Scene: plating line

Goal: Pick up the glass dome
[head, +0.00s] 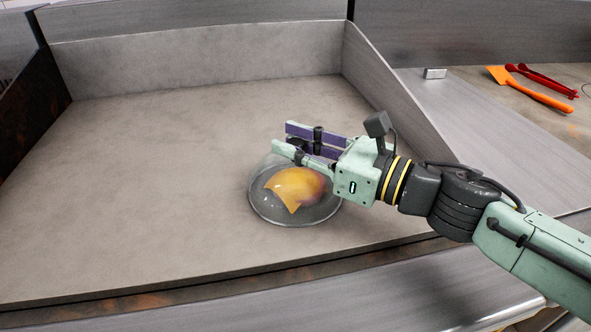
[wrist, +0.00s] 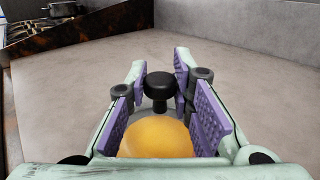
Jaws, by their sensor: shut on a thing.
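The clear glass dome (head: 262,208) stands over a yellow, rounded item (head: 293,185) with a cheese-like corner, on the flat grey cooking surface (head: 160,180). Its black knob (wrist: 159,86) shows between my fingers in the wrist view. My gripper (head: 298,143) reaches in from the right in the head view and is shut on the dome at the knob. The dome looks upright, with its rim at or close to the surface; I cannot tell whether they touch. The fingers hide part of the dome's top in the head view.
Raised metal walls (head: 200,48) bound the surface at the back and sides. A side counter at the right holds an orange spatula (head: 530,88) and red tongs (head: 545,80). A pot (wrist: 62,9) stands far left in the wrist view. The surface left of the dome is clear.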

